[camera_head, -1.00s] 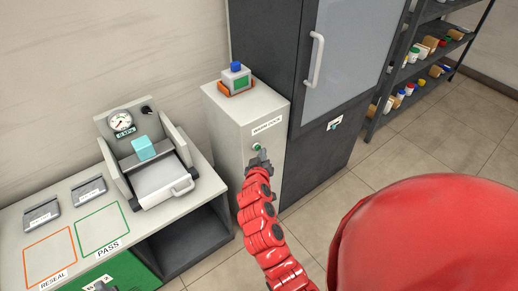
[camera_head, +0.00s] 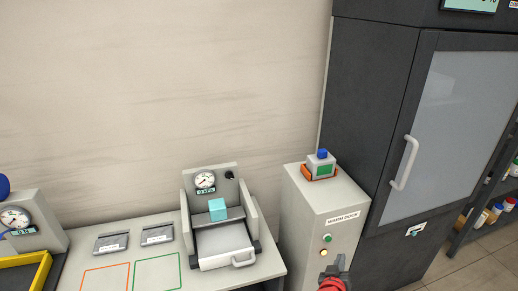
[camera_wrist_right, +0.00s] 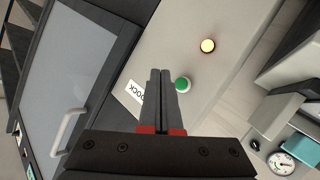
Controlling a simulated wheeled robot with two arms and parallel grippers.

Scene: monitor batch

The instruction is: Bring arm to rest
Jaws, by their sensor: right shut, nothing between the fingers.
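My right gripper (camera_head: 336,268) is at the bottom of the head view, in front of the lower part of the grey warm dock cabinet (camera_head: 302,222). Its two fingers are together and empty in the right wrist view (camera_wrist_right: 161,85). The green button (camera_wrist_right: 183,84) shows just beside the fingertips there, with a round amber light (camera_wrist_right: 208,45) farther off. Both also show on the cabinet front in the head view, uncovered. I cannot tell whether the fingers touch the cabinet. My left gripper is out of view.
A device with an orange base and blue top (camera_head: 320,166) stands on the cabinet. Left is a bench (camera_head: 222,279) with a gauge machine holding a cyan block (camera_head: 218,209). A dark cabinet with a glass door (camera_head: 455,130) stands right, its handle (camera_head: 404,163) sticking out.

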